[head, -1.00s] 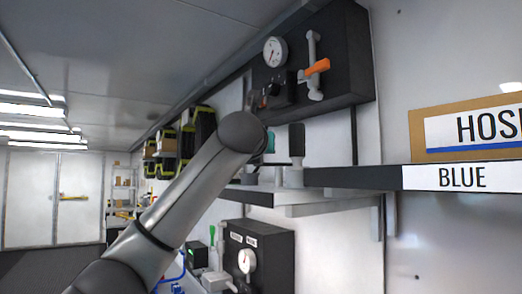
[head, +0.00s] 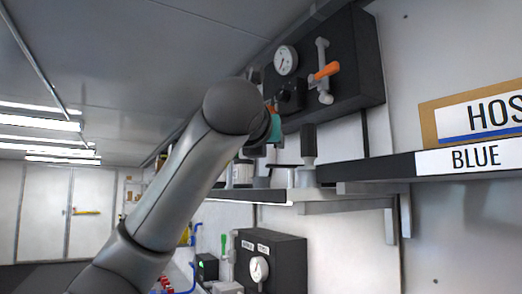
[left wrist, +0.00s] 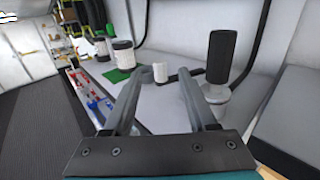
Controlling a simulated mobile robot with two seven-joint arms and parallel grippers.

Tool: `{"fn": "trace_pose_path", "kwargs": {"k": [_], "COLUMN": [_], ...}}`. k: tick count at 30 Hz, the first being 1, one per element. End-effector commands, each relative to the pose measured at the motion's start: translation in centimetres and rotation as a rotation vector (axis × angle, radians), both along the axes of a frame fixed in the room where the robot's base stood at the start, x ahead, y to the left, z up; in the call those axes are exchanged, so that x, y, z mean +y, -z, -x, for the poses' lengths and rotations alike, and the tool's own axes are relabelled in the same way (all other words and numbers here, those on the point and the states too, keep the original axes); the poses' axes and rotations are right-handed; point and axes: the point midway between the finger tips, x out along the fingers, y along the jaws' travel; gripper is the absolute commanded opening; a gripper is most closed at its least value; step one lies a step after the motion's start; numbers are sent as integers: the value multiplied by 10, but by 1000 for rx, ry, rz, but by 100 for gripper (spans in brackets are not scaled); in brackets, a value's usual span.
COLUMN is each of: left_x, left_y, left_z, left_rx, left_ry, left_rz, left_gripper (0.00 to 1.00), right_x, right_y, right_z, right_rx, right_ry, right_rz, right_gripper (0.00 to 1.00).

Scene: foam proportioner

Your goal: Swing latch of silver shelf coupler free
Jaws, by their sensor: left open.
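A silver fitting with an upright black handle (head: 308,142) stands on the wall shelf (head: 270,196) in the head view. It also shows in the left wrist view (left wrist: 222,58), its silver base just right of my gripper's right finger. Grey and white cylindrical pieces (left wrist: 160,72) stand on the shelf beyond my fingertips. I cannot tell which piece is the silver coupler, and no latch is clear. My left gripper (left wrist: 160,92) is open and empty, its fingers pointing over the shelf. In the head view my arm mostly hides it. My right gripper is out of view.
A black wall box with gauge (head: 286,60) and orange lever (head: 324,72) hangs above the shelf. A lower black panel (head: 272,262) sits below. A black shelf edge labelled BLUE (head: 474,157) and a cardboard hose box (head: 428,124) are at right.

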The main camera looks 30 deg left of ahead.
Motion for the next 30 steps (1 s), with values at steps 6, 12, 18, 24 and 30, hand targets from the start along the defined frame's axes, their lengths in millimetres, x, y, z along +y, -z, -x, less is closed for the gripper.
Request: {"fn": "trace_pose_path", "kwargs": {"k": [6,12,18,24,30], "left_x": [-11,-14,-15,-15,-15], "left_y": [0,0,-1,-1,-1], "left_z": [35,46,46,46,46], "left_rx": [-2,0,1,0,0], "left_ry": [1,-1,-1,-1,0], "left_rz": [-1,0,0,0,0], "left_gripper": [58,58,58,58,58], "right_x": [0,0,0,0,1], "right_y": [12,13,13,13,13], "right_z": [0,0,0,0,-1], "right_rx": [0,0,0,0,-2], "right_ry": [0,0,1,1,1], "right_rz": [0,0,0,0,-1], "right_gripper": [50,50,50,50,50]}}
